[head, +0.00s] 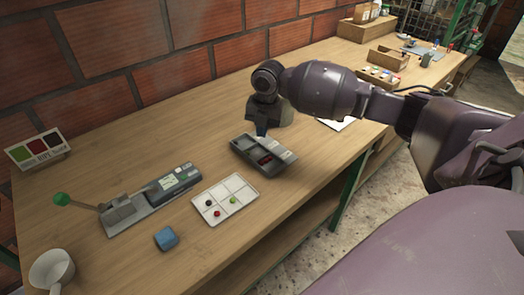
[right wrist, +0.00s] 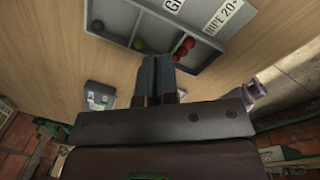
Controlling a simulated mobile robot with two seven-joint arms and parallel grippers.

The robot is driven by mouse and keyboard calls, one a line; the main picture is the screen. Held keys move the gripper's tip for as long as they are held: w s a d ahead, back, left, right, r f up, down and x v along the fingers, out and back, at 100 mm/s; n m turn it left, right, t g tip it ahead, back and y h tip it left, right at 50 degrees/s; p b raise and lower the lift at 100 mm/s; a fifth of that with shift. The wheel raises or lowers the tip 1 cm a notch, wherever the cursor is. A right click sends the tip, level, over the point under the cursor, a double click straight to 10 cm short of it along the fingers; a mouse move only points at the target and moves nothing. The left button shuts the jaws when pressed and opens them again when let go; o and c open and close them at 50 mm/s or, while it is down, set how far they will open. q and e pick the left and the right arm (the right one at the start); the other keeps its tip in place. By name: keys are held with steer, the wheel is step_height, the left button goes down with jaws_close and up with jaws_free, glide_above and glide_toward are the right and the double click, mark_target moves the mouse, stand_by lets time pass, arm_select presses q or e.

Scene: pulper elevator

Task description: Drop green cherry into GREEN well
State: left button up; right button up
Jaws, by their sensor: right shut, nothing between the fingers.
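The grey well tray (head: 240,157) stands on the bench below my right gripper (head: 261,130). In the right wrist view the tray (right wrist: 208,62) has a dark ball (right wrist: 97,27) in its left well. A green cherry (right wrist: 139,44) lies in the middle well, by a label starting with "G". Several red cherries (right wrist: 184,46) lie in the well by the "RIPE" label. My right gripper (right wrist: 158,65) is shut and empty, its tips over the tray's near edge. Another green cherry (head: 233,200) sits in the white sorting tray (head: 199,197). My left gripper is out of view.
The white tray also holds a red cherry (head: 217,213) and a black one (head: 208,203). A brick wall runs behind the bench.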

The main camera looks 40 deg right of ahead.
steer(key=o, duration=0.4)
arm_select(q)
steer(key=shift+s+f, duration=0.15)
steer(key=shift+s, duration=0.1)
arm_select(e)
steer(key=shift+o, duration=0.4)
arm_select(q)
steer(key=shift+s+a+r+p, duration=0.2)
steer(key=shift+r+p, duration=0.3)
steer(key=shift+p, duration=0.4)
arm_select(e)
step_height(320, 180, up, 11)
steer(key=shift+s+d, duration=0.35)
steer(key=shift+s, duration=0.05)
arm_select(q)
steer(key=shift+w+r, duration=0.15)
arm_select(e)
steer(key=shift+f, duration=0.15)
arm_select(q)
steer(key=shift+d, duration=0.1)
